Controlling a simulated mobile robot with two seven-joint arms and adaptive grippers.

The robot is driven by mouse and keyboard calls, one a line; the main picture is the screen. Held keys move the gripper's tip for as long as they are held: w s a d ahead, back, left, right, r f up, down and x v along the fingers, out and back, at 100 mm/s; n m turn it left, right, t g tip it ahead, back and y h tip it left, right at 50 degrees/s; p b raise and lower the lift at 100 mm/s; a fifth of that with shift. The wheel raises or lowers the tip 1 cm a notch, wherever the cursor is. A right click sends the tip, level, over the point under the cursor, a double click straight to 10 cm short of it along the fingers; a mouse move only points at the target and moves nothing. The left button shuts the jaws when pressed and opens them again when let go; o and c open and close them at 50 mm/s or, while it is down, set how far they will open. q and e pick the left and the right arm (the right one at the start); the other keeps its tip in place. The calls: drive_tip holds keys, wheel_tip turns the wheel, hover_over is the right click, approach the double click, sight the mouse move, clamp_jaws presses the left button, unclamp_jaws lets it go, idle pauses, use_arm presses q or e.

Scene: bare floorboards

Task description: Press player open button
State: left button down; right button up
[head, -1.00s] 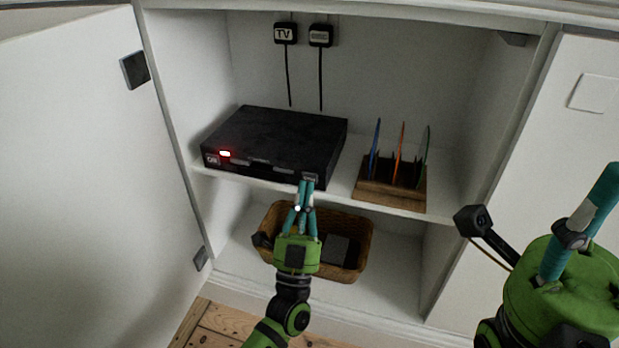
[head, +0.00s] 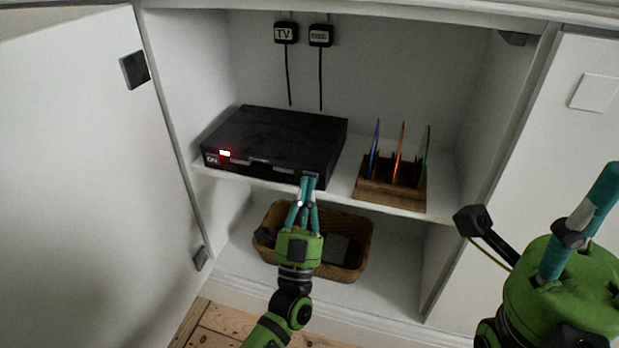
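The black player (head: 283,135) sits on the upper cabinet shelf, with a red light at its front left. The right end of its front face is partly hidden by my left gripper (head: 308,181). The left gripper's teal fingers are together, with their tips at the player's front right corner. I cannot tell whether they touch it. Any open button there is too small or covered to make out. My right gripper (head: 599,192) is at the right edge, away from the player, with its teal fingers partly out of frame.
A wooden rack (head: 388,194) with several coloured discs stands right of the player. A wicker basket (head: 348,272) with dark items is on the lower shelf. An open door (head: 75,190) is at left. Two plugs (head: 285,33) hang on the back wall.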

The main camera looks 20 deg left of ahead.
idle(0.6)
use_arm(q)
drive_tip(key=shift+s+p, duration=0.6)
drive_tip(key=shift+s, duration=0.1)
drive_tip(key=shift+s+a+p, duration=0.1)
drive_tip(key=shift+s+p, duration=1.35)
drive_tip(key=shift+s, duration=1.05)
